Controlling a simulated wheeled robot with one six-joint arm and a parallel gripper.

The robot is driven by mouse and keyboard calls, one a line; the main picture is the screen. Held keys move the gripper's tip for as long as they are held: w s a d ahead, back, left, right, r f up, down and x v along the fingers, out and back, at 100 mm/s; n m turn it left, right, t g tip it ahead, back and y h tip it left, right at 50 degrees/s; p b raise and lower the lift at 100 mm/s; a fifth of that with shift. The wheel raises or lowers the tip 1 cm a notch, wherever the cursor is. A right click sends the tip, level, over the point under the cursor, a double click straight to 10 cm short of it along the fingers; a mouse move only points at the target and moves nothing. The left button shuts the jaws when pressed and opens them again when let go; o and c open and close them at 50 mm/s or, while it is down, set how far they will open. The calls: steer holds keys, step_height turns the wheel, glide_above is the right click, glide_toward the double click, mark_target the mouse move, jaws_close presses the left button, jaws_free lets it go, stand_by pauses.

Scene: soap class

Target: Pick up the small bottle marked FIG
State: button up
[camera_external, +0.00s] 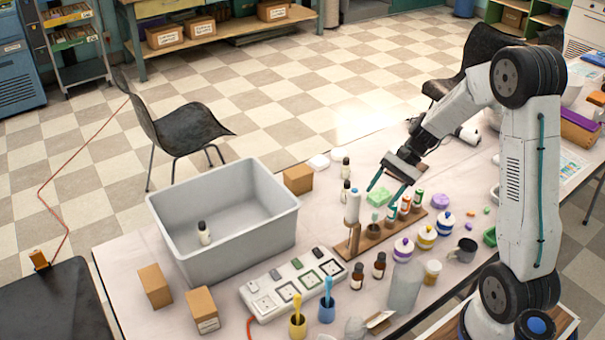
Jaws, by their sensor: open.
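I cannot read FIG on any label at this size. Several small bottles (405,206) with coloured caps stand in a row on a wooden rack (372,236). Two brown bottles with dark caps, one (357,277) and another (379,266), stand in front of the rack. Two pale bottles with dark caps, one (346,166) and another (345,194), stand behind it. One more dark-capped bottle (204,233) stands inside the grey bin (270,232). My gripper (378,197) is open and empty, its teal fingers pointing down above the rack, apparently over the small bottles.
A white bottle (352,208) stands at the rack's left end. Bare table shows right of the bin.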

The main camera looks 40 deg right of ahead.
mark_target(346, 168)
steer(key=w+d+f+m+t, duration=0.3)
steer(key=w+d+f+m, duration=0.1)
steer(key=w+f, duration=0.1)
steer(key=w+d+f+m+t, duration=0.2)
steer(key=w+d+f+m, duration=0.2)
steer(key=w, duration=0.4)
steer(key=w+d+f+m+t, duration=0.3)
steer(key=w+d+f+m, duration=0.1)
steer(key=w+f+m, duration=0.1)
steer(key=shift+w+d+f+t, duration=0.15)
steer(key=shift+w+f+t, duration=0.15)
steer(key=shift+w+f, duration=0.4)
steer(key=w+d+m+t, duration=0.1)
steer(key=w+d+r+m+t, duration=0.1)
steer(key=w, duration=0.1)
steer(key=w+d+r+m+h, duration=0.1)
steer(key=w+d+m, duration=0.1)
steer(key=shift+w+t, duration=0.15)
steer(key=shift+t, duration=0.25)
steer(key=shift+w+f+m, duration=0.15)
steer(key=shift+w+m, duration=0.05)
steer(key=shift+m, duration=0.2)
steer(key=x, duration=0.7)
steer(key=shift+f, duration=0.35)
steer(key=c, duration=1.1)
